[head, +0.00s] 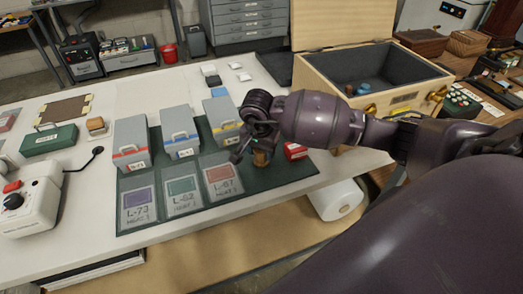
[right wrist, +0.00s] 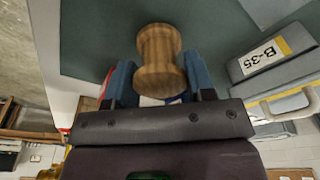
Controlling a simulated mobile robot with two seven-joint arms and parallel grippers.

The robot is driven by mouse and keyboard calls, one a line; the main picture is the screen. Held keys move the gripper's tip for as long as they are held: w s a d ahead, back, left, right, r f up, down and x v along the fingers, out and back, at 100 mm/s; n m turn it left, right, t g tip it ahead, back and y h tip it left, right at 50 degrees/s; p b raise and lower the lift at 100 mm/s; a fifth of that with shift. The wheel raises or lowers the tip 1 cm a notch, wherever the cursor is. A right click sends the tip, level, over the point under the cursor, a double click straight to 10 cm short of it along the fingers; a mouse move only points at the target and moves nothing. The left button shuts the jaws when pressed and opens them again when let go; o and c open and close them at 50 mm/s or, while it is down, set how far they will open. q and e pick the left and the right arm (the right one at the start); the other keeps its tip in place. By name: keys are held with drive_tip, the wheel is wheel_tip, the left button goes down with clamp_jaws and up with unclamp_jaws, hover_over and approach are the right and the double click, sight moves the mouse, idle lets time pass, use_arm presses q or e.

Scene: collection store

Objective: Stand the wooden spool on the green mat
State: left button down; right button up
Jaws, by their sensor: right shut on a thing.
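The wooden spool (head: 262,158) is small and light brown, with a narrowed waist. My right gripper (head: 256,148) is shut on it, low over the right part of the dark green mat (head: 283,173). In the right wrist view the spool (right wrist: 159,60) sits between the two blue finger pads, with the green mat (right wrist: 100,55) behind it. I cannot tell whether the spool touches the mat. Part of the spool is hidden by the fingers in the head view. My left gripper is not in view.
Grey boxes with coloured labels (head: 180,133) and several flat cards (head: 182,197) lie on the mat, left of the gripper. A small red box (head: 296,151) is close on the right. A large open wooden crate (head: 340,90) stands behind. The table's front edge is near.

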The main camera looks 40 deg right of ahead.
sight(259, 152)
drive_tip(key=shift+f, duration=0.2)
drive_tip(key=shift+f, duration=0.15)
drive_tip(key=o, duration=0.9)
drive_tip(key=r, duration=0.4)
drive_tip(key=a+r, duration=0.1)
drive_tip(key=r, duration=0.3)
drive_tip(key=s+r, duration=0.1)
drive_tip(key=r, duration=0.3)
drive_tip(key=shift+a+r+b, duration=0.1)
drive_tip(key=shift+a+b, duration=0.2)
